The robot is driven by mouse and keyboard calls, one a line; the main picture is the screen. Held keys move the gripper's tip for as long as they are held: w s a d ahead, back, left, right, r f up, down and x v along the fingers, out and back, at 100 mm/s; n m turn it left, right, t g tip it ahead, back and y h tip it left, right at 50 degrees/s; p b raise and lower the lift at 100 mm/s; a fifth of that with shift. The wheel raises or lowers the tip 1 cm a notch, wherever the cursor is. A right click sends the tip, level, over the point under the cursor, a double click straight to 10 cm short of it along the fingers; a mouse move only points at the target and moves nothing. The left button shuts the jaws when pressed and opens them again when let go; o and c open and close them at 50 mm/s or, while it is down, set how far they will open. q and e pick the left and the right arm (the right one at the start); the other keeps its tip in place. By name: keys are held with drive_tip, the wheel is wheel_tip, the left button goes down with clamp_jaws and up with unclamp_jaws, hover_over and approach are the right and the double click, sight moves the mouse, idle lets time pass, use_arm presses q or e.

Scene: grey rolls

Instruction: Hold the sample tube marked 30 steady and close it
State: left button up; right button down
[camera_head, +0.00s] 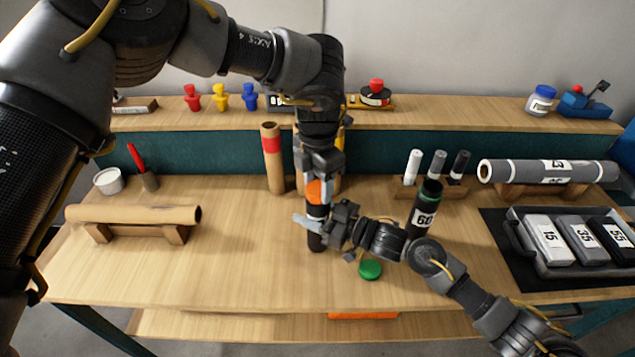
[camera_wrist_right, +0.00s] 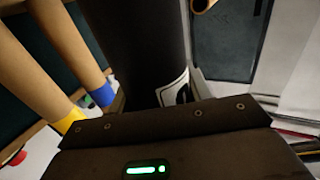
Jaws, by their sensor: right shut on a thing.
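A dark sample tube (camera_head: 316,241) stands upright on the table near the middle, with an orange cap (camera_head: 317,192) at its top. My right gripper (camera_head: 328,224) is shut on this tube from the right. In the right wrist view the dark tube (camera_wrist_right: 140,45) stands between the jaws, with part of a white label (camera_wrist_right: 176,90) showing; its number cannot be read. My left gripper (camera_head: 320,172) points down from above at the orange cap; its fingertips are too small and overlapped to tell whether they grip. Whether the cap sits fully on the tube cannot be told.
A dark tube marked 60 (camera_head: 424,208) stands right, with a green cap (camera_head: 370,269) on the table nearby. A brown roll with a red band (camera_head: 272,158) stands behind. A tray (camera_head: 520,247) is at right, a brown roll (camera_head: 135,214) on a stand at left. The front left table is clear.

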use_arm(q)
drive_tip(key=o, duration=0.5)
drive_tip(key=shift+c, duration=0.2)
wheel_tip(320, 180, up, 12)
idle(0.4)
use_arm(e)
drive_tip(key=c, duration=0.6)
unclamp_jaws()
drive_tip(key=shift+o, duration=0.2)
use_arm(q)
drive_tip(key=shift+f+b, duration=0.85)
drive_tip(key=shift+b, duration=0.05)
use_arm(e)
drive_tip(key=v, duration=1)
drive_tip(key=shift+s+d, duration=0.15)
drive_tip(key=shift+d, duration=0.25)
